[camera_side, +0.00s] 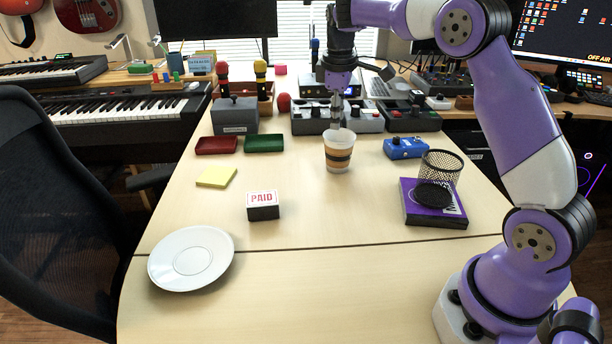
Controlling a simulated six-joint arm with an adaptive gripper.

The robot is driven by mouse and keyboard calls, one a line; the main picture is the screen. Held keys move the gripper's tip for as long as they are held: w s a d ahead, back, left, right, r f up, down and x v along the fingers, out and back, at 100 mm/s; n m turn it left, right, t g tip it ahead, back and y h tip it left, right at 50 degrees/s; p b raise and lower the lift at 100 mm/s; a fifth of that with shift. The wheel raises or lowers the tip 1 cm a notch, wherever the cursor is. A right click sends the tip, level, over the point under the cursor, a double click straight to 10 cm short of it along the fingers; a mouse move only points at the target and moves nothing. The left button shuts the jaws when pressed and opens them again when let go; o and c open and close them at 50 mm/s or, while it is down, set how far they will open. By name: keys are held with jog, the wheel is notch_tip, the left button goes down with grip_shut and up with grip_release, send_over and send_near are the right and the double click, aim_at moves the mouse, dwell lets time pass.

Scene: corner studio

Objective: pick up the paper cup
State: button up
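The paper cup (338,158), white with a brown and dark band, stands upright on the light wooden table right of the middle. My gripper (337,118) points down directly above the cup in this view, its tip at or just over the cup's rim. The fingers look close together and small here. I cannot tell whether they are open or shut, or whether they touch the cup.
A blue pedal (405,148) and a black mesh holder (441,168) on a purple book (415,215) stand right of the cup. Grey boxes (310,121) are behind it. A PAID block (262,205), sticky notes (216,177) and a white plate (165,268) lie left. The front middle is clear.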

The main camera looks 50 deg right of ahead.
send_over(336, 156)
jog(key=a, duration=0.1)
notch_tip(336, 156, down, 5)
jog(key=f, duration=0.4)
jog(key=d+f, duration=0.1)
jog(key=f, duration=0.1)
grip_shut()
